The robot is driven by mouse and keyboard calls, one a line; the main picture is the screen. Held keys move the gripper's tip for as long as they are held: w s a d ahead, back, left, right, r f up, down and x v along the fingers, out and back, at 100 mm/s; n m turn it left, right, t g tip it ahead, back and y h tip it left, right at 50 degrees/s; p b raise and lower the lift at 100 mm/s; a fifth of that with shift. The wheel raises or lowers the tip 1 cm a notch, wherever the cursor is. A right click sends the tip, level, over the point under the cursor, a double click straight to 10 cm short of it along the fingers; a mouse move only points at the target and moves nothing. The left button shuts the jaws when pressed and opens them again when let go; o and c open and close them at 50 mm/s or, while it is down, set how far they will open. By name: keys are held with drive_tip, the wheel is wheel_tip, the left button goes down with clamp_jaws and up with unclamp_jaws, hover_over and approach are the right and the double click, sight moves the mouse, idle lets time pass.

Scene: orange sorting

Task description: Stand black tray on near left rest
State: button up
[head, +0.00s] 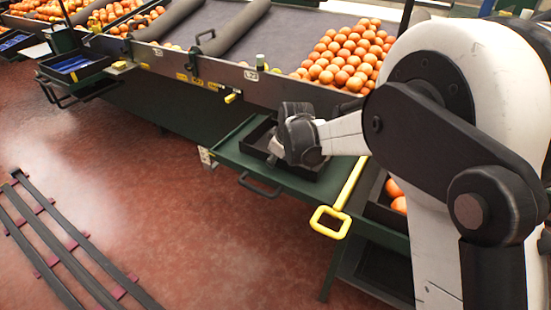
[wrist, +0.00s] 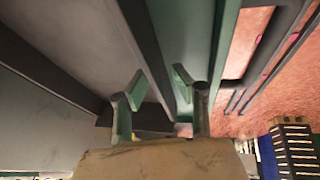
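A black tray (head: 259,137) lies flat on a green shelf (head: 228,152) at the front of the sorting table in the head view. My gripper (head: 280,152) is low over the tray, and the wrist hides part of it. In the wrist view, my gripper (wrist: 158,82) has its two green fingers apart. The dark wall of the tray (wrist: 143,32) runs between them, with the grey inside to the left and green shelf to the right. I cannot tell whether either finger touches the wall. Which ledge is the near left rest is not clear.
Another black tray (head: 80,63) sits at the far left on a green ledge. A yellow handle (head: 331,220) sticks out right of the shelf. Oranges (head: 345,55) fill the table lane behind. Black rails (head: 70,245) lie on the red floor, otherwise clear.

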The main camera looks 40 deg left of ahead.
drive_tip(key=shift+r, duration=0.1)
drive_tip(key=p+v, duration=0.3)
drive_tip(key=v, duration=0.9)
